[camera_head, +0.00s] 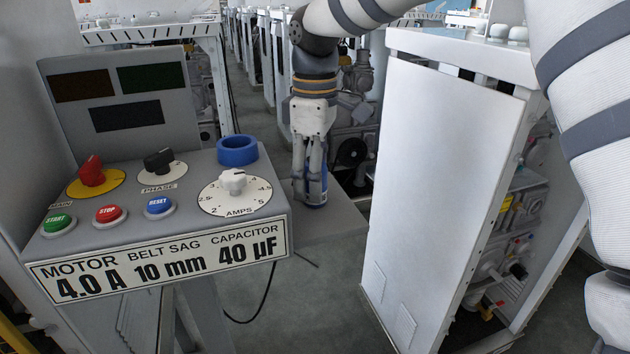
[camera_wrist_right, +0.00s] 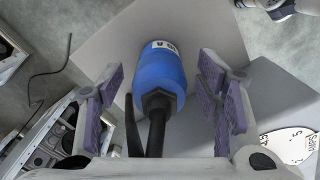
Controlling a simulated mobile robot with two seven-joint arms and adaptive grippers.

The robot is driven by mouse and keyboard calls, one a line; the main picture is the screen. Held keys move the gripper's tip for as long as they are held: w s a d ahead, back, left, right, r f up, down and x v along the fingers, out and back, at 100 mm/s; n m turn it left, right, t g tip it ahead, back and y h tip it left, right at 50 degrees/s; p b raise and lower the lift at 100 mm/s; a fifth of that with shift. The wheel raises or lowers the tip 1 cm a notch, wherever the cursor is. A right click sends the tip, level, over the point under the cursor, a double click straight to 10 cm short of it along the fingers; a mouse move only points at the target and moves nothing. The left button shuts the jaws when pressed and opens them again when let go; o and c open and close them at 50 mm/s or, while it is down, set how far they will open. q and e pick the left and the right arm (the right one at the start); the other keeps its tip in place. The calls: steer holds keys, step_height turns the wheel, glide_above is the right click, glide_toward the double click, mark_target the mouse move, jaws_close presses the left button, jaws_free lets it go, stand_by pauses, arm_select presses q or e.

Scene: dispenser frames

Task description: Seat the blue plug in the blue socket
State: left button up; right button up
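The blue plug (camera_head: 323,190) is on the grey shelf beside the console, mostly hidden behind my right gripper's fingers in the head view. In the right wrist view the plug (camera_wrist_right: 158,72) shows a blue body, a white label at its far end and a black gland and cable towards the palm. My right gripper (camera_head: 312,192) points down around it. Its purple-padded fingers stand on both sides of the plug, with a gap on each side. The blue socket (camera_head: 237,151) is an open ring on the console's back right corner. My left gripper is in neither view.
The console (camera_head: 140,205) carries a red switch (camera_head: 91,172), a black phase knob (camera_head: 158,160), a white amps dial (camera_head: 233,182) and several buttons. A tall white cabinet (camera_head: 440,170) stands to the right. The shelf (camera_head: 340,222) is otherwise bare near the plug.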

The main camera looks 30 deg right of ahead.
steer(key=c, duration=1.3)
